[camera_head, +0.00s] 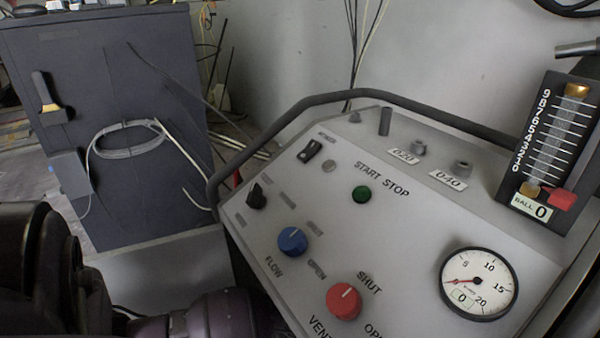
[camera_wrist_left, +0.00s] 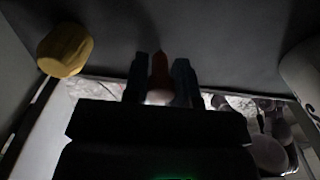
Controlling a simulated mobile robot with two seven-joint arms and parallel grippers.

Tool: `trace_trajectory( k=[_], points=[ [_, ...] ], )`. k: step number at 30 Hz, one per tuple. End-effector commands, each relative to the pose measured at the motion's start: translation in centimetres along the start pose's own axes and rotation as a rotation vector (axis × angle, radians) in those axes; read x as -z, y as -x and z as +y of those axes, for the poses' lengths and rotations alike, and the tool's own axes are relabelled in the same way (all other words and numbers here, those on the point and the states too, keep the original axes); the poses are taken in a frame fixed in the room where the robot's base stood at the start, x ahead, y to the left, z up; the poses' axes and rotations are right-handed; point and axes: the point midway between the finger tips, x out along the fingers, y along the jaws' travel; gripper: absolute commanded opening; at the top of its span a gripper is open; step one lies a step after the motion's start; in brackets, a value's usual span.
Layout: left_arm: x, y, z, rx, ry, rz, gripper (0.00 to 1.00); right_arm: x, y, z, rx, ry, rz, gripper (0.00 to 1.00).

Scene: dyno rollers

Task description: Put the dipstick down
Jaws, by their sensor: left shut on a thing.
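In the left wrist view my left gripper (camera_wrist_left: 160,72) is shut, with its two dark fingers on either side of a slim reddish-brown piece (camera_wrist_left: 159,70), which I take to be the dipstick. A pale spot shows at its lower end, between the fingers. The rest of it is hidden or too dark to make out. In the head view neither the dipstick nor the left gripper's fingers can be made out; only dark parts of my arm show at the lower left. My right gripper is in neither view.
A grey control panel (camera_head: 300,215) with a blue knob (camera_head: 292,241), a red knob (camera_head: 343,301), a dial gauge (camera_head: 479,284) and a dark rail (camera_head: 330,98) fills the right. A dark cabinet (camera_head: 110,60) stands left. A yellow faceted knob (camera_wrist_left: 65,50) is near my left gripper.

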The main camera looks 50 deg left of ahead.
Motion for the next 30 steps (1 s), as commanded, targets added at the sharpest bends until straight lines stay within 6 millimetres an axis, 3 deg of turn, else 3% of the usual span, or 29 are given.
trace_trajectory(
  k=[2, 3, 8, 18, 30],
  points=[
    [0.1, -0.3, 0.0, 0.000, 0.000, 0.002, 0.00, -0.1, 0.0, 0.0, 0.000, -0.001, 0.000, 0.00],
    [0.1, -0.3, 0.0, 0.000, 0.000, 0.002, 0.28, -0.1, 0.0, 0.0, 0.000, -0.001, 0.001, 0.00],
    [0.0, -0.3, 0.0, 0.000, 0.000, 0.001, 0.51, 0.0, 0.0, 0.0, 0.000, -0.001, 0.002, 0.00],
    [0.0, 0.3, 0.0, 0.001, 0.000, -0.002, 0.51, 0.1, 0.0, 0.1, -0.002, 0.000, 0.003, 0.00],
    [-0.3, 6.4, 0.1, -0.002, 0.000, -0.008, 0.51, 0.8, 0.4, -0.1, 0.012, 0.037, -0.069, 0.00]
  ],
)
